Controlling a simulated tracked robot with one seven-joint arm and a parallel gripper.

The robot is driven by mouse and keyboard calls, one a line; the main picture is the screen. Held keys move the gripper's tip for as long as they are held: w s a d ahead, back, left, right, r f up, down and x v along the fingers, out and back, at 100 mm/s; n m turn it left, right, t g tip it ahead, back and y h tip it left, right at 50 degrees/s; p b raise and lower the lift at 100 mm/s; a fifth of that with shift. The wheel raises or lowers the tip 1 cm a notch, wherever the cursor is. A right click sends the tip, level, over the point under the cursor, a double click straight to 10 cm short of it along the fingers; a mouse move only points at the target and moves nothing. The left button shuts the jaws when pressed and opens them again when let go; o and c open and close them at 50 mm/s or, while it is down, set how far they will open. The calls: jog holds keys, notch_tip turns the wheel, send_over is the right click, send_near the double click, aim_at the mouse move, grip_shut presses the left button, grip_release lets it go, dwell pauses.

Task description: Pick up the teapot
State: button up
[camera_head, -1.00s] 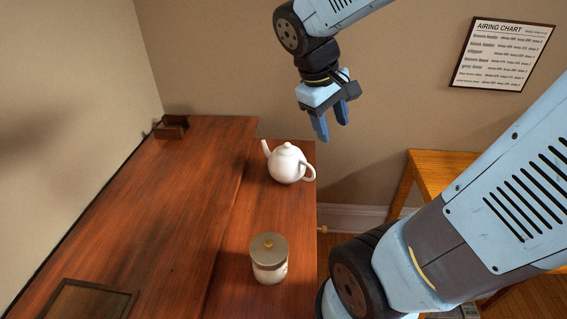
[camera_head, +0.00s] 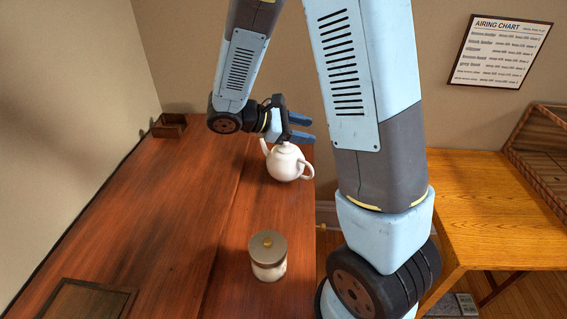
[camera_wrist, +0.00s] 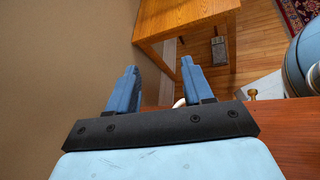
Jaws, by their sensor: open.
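The white teapot (camera_head: 286,164) stands upright on the reddish-brown wooden surface, near its right edge, with its spout to the left and its handle to the right. My gripper (camera_head: 308,129) is open and empty, its blue fingers pointing right, at the teapot's top in the head view. It hides part of the lid, and I cannot tell whether it touches. In the wrist view the two fingers of my gripper (camera_wrist: 160,85) are spread apart. A small white curved piece, probably the teapot's handle (camera_wrist: 180,102), shows between them low down.
A lidded jar (camera_head: 268,256) stands nearer on the same wooden surface (camera_head: 170,220). A small dark wooden box (camera_head: 170,125) sits at the back left. A framed dark panel (camera_head: 88,301) lies front left. A lighter wooden table (camera_head: 490,215) stands to the right.

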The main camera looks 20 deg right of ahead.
aim_at(286, 143)
jog(key=w+a+f+n+t+h, duration=0.1)
jog(key=w+a+f+n+t, duration=0.1)
jog(key=f+n, duration=0.1)
jog(key=w+a+f+n+t+h, duration=0.1)
jog(key=w+a+f+n+t, duration=0.1)
jog(key=w+f+n+t, duration=0.1)
jog(key=w+a+f+n+t+h, duration=0.1)
jog(key=w+a+f+n+t, duration=0.1)
jog(key=f, duration=0.3)
jog(key=shift+w+a+f+n+t, duration=0.1)
jog(key=shift+w+a+n+t, duration=0.3)
jog(key=shift+w+a+n, duration=0.25)
jog(key=shift+r+x, duration=0.15)
jog(key=shift+x, duration=1.45)
jog(key=shift+r+x, duration=0.1)
jog(key=shift+x, duration=1.5)
jog(key=shift+s, duration=0.2)
jog(key=c, duration=0.9)
jog(key=shift+s, duration=0.1)
grip_shut()
jog(key=shift+f, duration=0.15)
